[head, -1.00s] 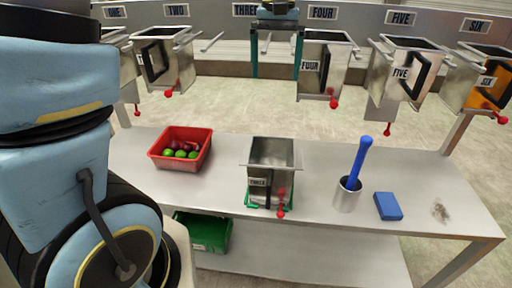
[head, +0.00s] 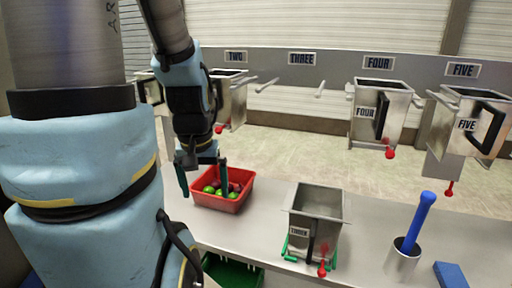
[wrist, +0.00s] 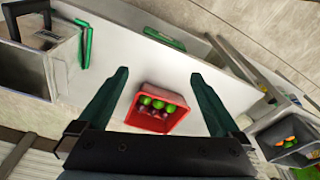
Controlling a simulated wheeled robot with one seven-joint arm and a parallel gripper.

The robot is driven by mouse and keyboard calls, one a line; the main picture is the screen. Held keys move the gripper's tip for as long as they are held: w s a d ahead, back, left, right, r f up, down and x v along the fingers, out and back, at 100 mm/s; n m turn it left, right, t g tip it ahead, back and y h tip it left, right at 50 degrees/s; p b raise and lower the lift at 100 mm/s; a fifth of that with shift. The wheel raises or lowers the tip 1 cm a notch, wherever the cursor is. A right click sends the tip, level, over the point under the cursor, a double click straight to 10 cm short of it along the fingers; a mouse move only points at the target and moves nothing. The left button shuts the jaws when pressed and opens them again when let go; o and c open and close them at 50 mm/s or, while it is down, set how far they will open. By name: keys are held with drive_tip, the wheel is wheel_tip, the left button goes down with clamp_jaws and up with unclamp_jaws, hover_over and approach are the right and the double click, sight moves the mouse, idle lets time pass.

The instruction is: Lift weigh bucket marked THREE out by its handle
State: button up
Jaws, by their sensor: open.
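The weigh bucket marked THREE (head: 316,206) is an open metal box standing upright in a green cradle (head: 296,246) on the bench. Its label, dark handle and a red knob face the front. In the wrist view a metal bucket with a dark handle (wrist: 34,30) and green bars beside it shows at the upper left. My gripper (head: 204,186) is open with its fingers pointing down, left of bucket THREE and over the red crate (head: 222,203). In the wrist view my gripper (wrist: 158,74) has nothing between its fingers; the crate lies below.
The red crate holds green and dark red produce. The rails under sign THREE (head: 302,58) are empty; buckets TWO (head: 230,98), FOUR (head: 380,112) and FIVE (head: 466,120) hang beside. A metal cup with a blue pestle (head: 416,222) and a blue block (head: 450,274) stand right on the bench.

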drive_tip(key=d+f+m+b, duration=0.2)
drive_tip(key=d+m+b, duration=0.1)
drive_tip(key=d+m, duration=0.15)
drive_tip(key=m+g+b, duration=0.2)
drive_tip(key=m+b, duration=0.4)
drive_tip(key=m, duration=1.1)
approach(313, 231)
drive_tip(key=shift+n, duration=0.25)
drive_tip(key=f, duration=0.3)
drive_tip(key=d+f, duration=0.1)
drive_tip(key=f, duration=0.1)
drive_tip(key=shift+w+f, duration=0.2)
drive_tip(key=shift+f, duration=0.05)
drive_tip(key=shift+w+f+p, duration=0.1)
drive_tip(key=shift+f+p, duration=0.5)
drive_tip(key=shift+f, duration=4.7)
drive_tip(key=shift+c, duration=0.2)
clamp_jaws()
